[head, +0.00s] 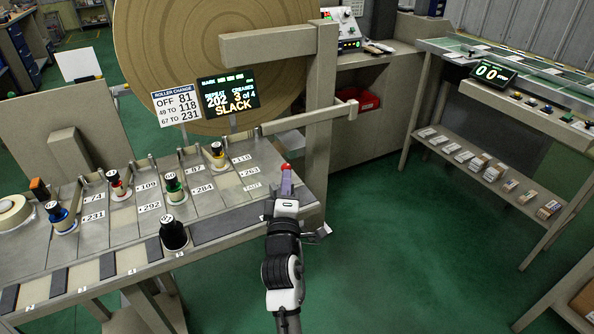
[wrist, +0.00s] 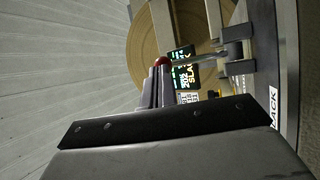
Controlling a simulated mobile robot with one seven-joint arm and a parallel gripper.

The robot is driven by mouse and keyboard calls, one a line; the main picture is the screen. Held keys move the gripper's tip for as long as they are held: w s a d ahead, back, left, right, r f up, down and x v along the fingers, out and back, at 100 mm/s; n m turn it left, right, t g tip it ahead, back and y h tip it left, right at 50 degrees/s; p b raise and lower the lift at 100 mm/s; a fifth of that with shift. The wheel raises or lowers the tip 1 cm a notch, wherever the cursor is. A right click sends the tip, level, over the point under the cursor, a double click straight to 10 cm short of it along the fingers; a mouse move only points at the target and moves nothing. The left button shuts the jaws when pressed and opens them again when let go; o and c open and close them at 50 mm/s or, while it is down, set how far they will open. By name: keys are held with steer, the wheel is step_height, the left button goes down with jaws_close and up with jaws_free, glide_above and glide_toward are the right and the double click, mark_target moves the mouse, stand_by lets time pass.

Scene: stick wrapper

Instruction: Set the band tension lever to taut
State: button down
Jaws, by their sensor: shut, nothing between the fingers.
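The band tension lever shows in the wrist view as a metal rod with a red ball knob (wrist: 162,62), reaching left from a dark bracket (wrist: 236,52). In the head view a bit of the red knob (head: 286,167) shows at the tip of my gripper (head: 287,182). My gripper's fingers (wrist: 155,85) are closed together with nothing between them, right at the knob. I cannot tell whether they touch it. The display (head: 229,95) reads SLACK. A white label (wrist: 275,108) near the bracket is partly cut off and shows "ACK".
A slanted bench (head: 130,255) holds several colored-top spools, including a black one (head: 173,234). A grey post (head: 319,120) with side arms stands just behind my gripper. A big tan roll (head: 180,60) is at the back. The green floor to the right is clear.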

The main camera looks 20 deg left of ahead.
steer(key=w+a+r+b, duration=0.2)
steer(key=w+a, duration=0.4)
steer(key=a, duration=0.2)
stand_by(0.7)
stand_by(0.7)
